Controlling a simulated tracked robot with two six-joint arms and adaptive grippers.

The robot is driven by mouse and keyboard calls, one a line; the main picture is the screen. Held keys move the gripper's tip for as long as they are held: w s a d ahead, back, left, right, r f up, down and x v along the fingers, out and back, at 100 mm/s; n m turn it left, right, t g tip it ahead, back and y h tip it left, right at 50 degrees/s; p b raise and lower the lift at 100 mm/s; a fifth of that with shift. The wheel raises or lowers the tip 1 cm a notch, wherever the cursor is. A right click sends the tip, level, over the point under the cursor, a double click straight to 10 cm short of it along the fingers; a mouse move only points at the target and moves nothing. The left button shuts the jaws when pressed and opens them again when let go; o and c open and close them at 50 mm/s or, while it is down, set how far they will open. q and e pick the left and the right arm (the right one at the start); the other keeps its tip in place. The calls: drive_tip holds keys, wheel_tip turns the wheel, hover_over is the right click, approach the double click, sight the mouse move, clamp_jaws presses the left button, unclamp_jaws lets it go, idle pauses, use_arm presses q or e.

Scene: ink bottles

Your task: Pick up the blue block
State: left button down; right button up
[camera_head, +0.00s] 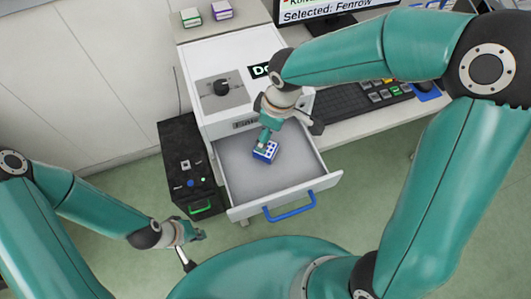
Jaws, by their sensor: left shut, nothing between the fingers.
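The blue block (265,152) is a small blue piece with light marks on its top. It is inside the open drawer (237,187), toward the back right of its grey floor. My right gripper (263,143) reaches down into the drawer right over the block. Its fingertips are at the block's top left and cover part of it. I cannot tell whether they grip it. My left gripper (192,240) is shut and empty, low at the left, outside the drawer and away from the block.
The drawer's blue handle (290,207) faces me. A black cabinet (190,165) with a green handle stands left of the drawer. A keyboard (350,108) and a monitor (318,10) are at the right on the desk. Green and purple boxes (221,9) sit at the back.

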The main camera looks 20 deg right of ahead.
drive_tip(key=f+b, duration=0.1)
drive_tip(key=f, duration=0.2)
drive_tip(key=f+b, duration=0.4)
drive_tip(key=f, duration=0.1)
drive_tip(key=shift+w+a+f, duration=0.3)
drive_tip(key=shift+a, duration=0.1)
drive_tip(key=shift+r, duration=0.1)
drive_tip(key=c, duration=1.4)
drive_tip(key=shift+r, duration=0.1)
